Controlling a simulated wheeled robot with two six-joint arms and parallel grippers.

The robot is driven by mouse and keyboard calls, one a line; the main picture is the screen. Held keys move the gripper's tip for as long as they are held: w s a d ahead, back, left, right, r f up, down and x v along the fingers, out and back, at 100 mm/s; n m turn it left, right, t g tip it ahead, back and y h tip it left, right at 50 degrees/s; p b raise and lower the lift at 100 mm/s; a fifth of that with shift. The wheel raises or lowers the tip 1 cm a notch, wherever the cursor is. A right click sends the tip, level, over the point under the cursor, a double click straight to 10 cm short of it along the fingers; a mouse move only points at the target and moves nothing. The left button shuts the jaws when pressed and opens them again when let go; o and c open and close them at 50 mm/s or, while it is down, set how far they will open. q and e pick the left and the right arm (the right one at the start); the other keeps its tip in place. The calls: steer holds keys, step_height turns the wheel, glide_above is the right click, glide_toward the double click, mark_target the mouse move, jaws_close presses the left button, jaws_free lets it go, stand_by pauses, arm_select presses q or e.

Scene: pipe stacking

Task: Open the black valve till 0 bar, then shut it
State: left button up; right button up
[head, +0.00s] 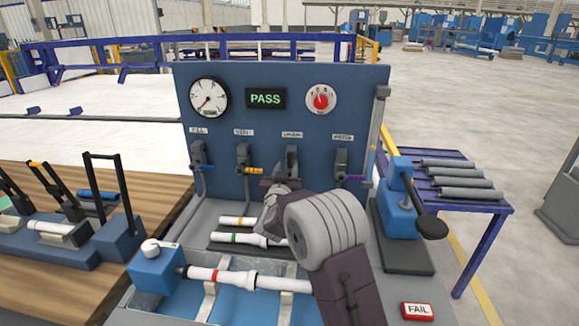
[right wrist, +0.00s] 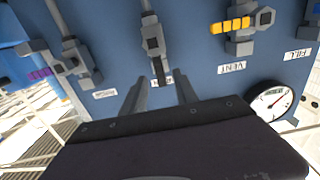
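The black valve (head: 292,158) is third from the left in the row on the blue panel (head: 350,125); its lower part is hidden behind my right gripper (head: 272,193) in the head view. In the right wrist view the black valve (right wrist: 152,42) has its dark handle (right wrist: 159,70) in line with the pipe, pointing at its label. My right gripper (right wrist: 160,85) is open, its fingers apart on either side of the handle's end; contact cannot be told. The gauge (head: 208,97) has its needle toward the lower left; its numbers are too small to read. My left gripper is out of view.
Blue (head: 203,165), yellow (head: 247,168) and purple (head: 345,172) handled valves flank the black valve. A green PASS display (head: 265,98) and red knob (head: 320,100) are above. White pipes (head: 240,238) lie below. A blue press with black lever (head: 398,215) stands right.

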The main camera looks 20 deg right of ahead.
mark_target(289, 157)
steer(key=shift+s+r+p, duration=0.1)
steer(key=shift+r+p, duration=0.2)
steer(key=shift+r, duration=0.1)
steer(key=p+x, duration=0.4)
steer(key=shift+d+r, duration=0.1)
steer(key=shift+r, duration=0.2)
steer(key=w, duration=0.1)
steer(key=w+d, duration=0.1)
steer(key=w+f, duration=0.1)
steer(key=shift+d, duration=0.35)
steer(key=shift+w+d, duration=0.3)
steer(key=shift+w, duration=0.3)
jaws_close()
